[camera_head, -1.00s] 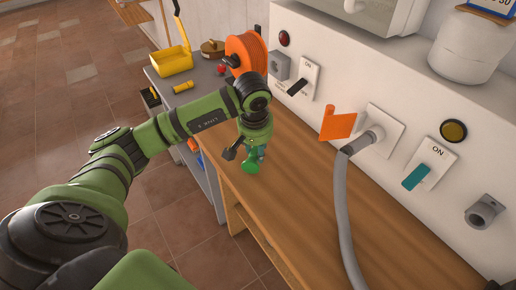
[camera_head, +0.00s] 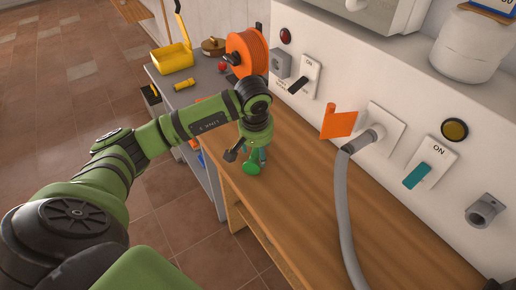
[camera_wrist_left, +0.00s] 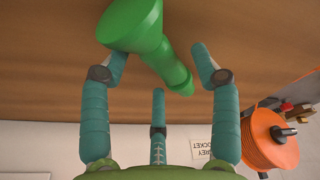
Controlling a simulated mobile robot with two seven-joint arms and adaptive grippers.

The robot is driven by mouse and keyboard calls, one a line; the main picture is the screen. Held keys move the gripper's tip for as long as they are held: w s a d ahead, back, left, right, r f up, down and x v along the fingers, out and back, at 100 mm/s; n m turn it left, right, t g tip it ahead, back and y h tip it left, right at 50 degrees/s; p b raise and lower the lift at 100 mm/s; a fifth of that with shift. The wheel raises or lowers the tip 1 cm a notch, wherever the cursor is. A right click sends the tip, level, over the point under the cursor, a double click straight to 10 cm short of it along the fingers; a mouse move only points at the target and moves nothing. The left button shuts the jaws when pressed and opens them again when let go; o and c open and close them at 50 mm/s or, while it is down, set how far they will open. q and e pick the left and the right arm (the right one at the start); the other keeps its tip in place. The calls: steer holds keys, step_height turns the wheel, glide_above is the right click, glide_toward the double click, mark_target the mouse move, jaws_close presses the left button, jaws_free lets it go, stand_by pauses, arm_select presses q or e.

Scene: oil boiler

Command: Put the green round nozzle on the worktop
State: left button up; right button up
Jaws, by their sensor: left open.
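The green round nozzle (camera_head: 251,168) is at the left end of the wooden worktop (camera_head: 300,190), just below my left gripper (camera_head: 250,156). In the left wrist view the nozzle (camera_wrist_left: 155,45) lies slanted across the fingertips, its wide end at the upper left and its narrow end toward the right finger. The teal fingers of my left gripper (camera_wrist_left: 160,65) are spread apart, with the nozzle between and beyond their tips. The nozzle appears to be on or very close to the wood; its underside is hidden. My right gripper is in no view.
A grey hose (camera_head: 345,205) runs from a wall socket across the worktop. An orange flag (camera_head: 338,122) and switches stand out from the white panel. An orange reel (camera_head: 247,53) and a yellow container (camera_head: 172,59) stand on the grey cart beyond. The worktop's middle is clear.

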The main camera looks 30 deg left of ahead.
mark_target(256, 158)
arm_select(q)
steer(key=shift+r+b, duration=0.35)
steer(key=shift+r, duration=0.2)
steer(key=b+v, duration=0.2)
steer(key=v, duration=0.9)
steer(key=shift+s, duration=0.15)
stand_by(0.4)
